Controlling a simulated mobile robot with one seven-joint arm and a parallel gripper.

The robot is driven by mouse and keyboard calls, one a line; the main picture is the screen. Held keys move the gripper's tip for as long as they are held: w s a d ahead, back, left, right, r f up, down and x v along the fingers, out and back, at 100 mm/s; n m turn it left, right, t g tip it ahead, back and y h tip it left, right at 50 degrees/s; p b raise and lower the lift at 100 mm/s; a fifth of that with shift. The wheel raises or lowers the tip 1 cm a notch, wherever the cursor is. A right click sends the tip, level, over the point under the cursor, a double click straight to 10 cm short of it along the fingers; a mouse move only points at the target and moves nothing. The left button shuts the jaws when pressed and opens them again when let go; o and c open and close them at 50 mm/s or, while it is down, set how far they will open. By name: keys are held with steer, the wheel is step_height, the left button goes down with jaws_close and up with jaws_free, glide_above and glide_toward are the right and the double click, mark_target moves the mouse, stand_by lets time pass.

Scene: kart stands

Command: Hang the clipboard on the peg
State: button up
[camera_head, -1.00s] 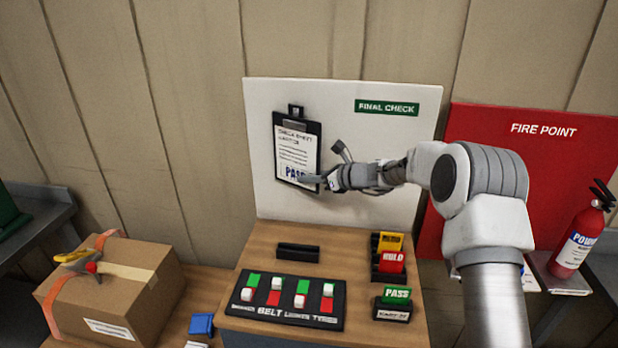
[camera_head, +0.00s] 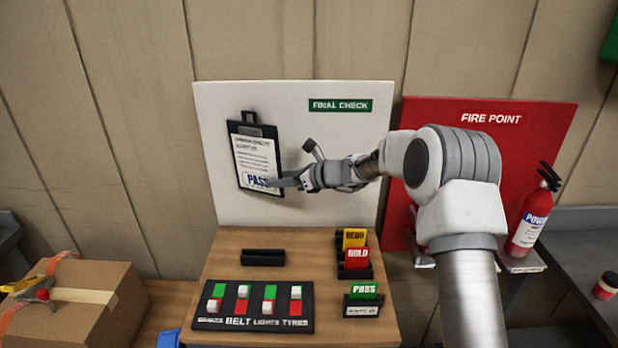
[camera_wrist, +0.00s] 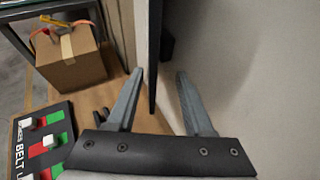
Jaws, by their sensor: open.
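The clipboard (camera_head: 254,158) is dark with a white sheet marked PASS. It is upright, slightly tilted, against the white FINAL CHECK board (camera_head: 330,160). Its top loop shows, but I cannot make out the peg or whether the loop is on it. My gripper (camera_head: 282,183) is at the clipboard's lower right edge. In the wrist view the clipboard (camera_wrist: 154,50) is seen edge-on between the open fingers (camera_wrist: 159,74), with a gap to the right finger. A small dark block (camera_wrist: 167,46) shows between the clipboard and the board.
Below is a wooden stand with a switch panel (camera_head: 253,306), a black holder (camera_head: 263,258) and PASS (camera_head: 364,290), HOLD (camera_head: 357,257) and REDO cards. A cardboard box (camera_head: 95,310) is at left. A red fire board (camera_head: 490,150) and extinguisher (camera_head: 533,220) are at right.

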steer(key=s+a+b+v, duration=0.1)
steer(key=v, duration=1.3)
steer(key=s+d+r+n+g+h, duration=0.1)
steer(key=s+d+r+n+h, duration=0.1)
steer(key=s+n, duration=0.55)
steer(key=s+d+r+n+g+h, duration=0.1)
steer(key=s+r+n+h, duration=0.25)
steer(key=s, duration=0.75)
steer(key=s+d+n+h, duration=0.3)
steer(key=s+d+n, duration=0.3)
steer(key=s, duration=0.3)
steer(key=s+d+f+n+t+h, duration=0.1)
steer(key=s+d+n+h, duration=0.2)
steer(key=s+d+n, duration=0.3)
steer(key=s+d, duration=0.1)
steer(key=s, duration=0.3)
steer(key=shift+f, duration=0.25)
steer(key=shift+w, duration=0.1)
